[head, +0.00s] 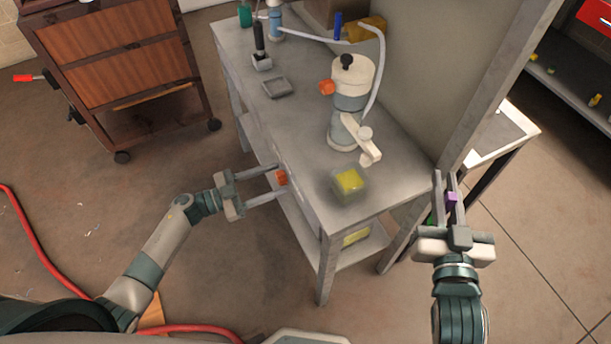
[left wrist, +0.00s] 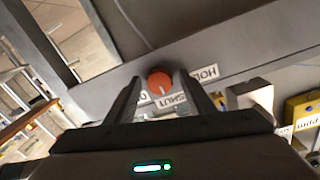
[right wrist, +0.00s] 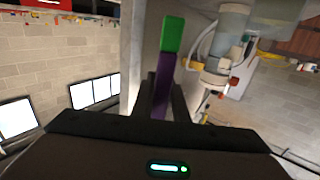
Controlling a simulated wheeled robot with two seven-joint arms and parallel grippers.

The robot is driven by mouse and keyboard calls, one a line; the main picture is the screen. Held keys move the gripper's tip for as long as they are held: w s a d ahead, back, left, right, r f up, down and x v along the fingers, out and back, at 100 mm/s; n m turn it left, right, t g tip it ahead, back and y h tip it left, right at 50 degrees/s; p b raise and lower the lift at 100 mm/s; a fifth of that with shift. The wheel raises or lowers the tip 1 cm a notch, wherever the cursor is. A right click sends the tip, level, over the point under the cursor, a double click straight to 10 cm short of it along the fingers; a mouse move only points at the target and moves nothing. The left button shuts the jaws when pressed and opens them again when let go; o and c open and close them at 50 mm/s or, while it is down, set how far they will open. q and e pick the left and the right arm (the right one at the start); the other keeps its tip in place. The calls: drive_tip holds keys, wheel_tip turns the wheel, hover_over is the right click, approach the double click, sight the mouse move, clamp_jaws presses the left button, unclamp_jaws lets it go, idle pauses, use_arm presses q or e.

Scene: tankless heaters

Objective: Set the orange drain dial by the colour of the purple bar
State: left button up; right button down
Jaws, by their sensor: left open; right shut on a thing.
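The orange drain dial (head: 281,177) is on the workbench's front edge. In the left wrist view the dial (left wrist: 160,80) shows a pale mark on the side facing the SHUT label (left wrist: 174,104); a HOLD label (left wrist: 205,73) is beside it, and another label is partly hidden. My left gripper (head: 278,182) is open, its fingers either side of the dial; contact is unclear. My right gripper (head: 449,181) is shut on the purple bar (head: 452,198), right of the bench. In the right wrist view the purple bar (right wrist: 162,78) has a green end (right wrist: 173,34).
The grey workbench (head: 300,135) carries a grey and white heater (head: 350,100) with another orange knob (head: 327,87), a clear box with yellow contents (head: 348,184), and a small grey tray (head: 277,87). A grey post (head: 500,85) rises near my right gripper.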

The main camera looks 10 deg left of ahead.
use_arm(q)
drive_tip(key=shift+w+d, duration=0.1)
drive_tip(key=shift+d, duration=0.1)
drive_tip(key=c, duration=1.1)
drive_tip(key=shift+o, duration=0.2)
drive_tip(key=shift+m, duration=0.3)
drive_tip(key=m+b, duration=0.2)
drive_tip(key=m, duration=0.3)
drive_tip(key=m+b, duration=0.2)
drive_tip(key=m, duration=0.2)
drive_tip(key=shift+r+m+y+b, duration=0.1)
drive_tip(key=shift+m+y+b, duration=0.3)
drive_tip(key=shift+m, duration=0.7)
